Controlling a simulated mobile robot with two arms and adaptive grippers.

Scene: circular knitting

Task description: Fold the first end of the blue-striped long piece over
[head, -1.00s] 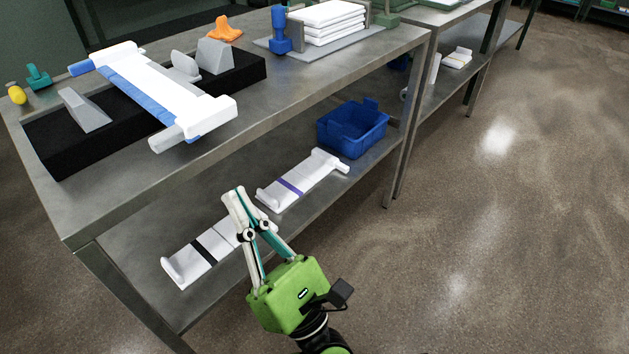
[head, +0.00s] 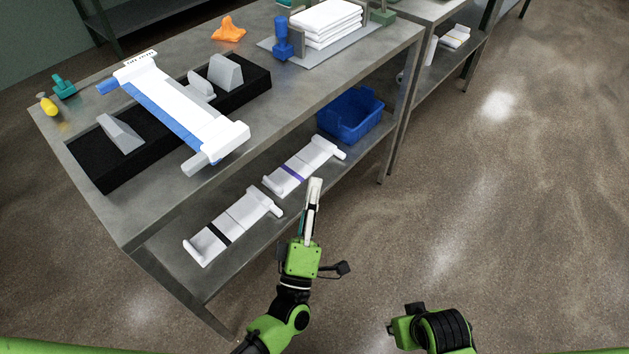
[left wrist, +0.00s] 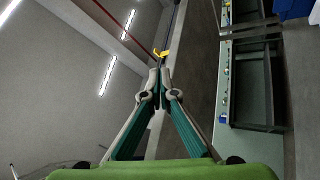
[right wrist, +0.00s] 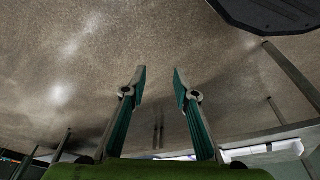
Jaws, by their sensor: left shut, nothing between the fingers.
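The blue-striped long piece (head: 207,123) is white with a blue band along its left side. It lies across the black block (head: 97,160) on the upper table, its near end reaching towards the front edge. My left gripper (head: 314,184) is in front of the table, apart from the piece and to its lower right. Its fingers are together and empty, as the left wrist view (left wrist: 160,74) also shows. Part of my right arm shows at the bottom right of the head view. In the right wrist view my right gripper (right wrist: 160,72) is open over bare floor.
Grey wedges (head: 121,135) stand on the black block. A stack of white cloths (head: 327,20), a blue stamp-like tool (head: 283,38) and an orange item (head: 228,30) are behind. The lower shelf holds white pieces (head: 233,225) and a blue bin (head: 350,116). The floor at right is clear.

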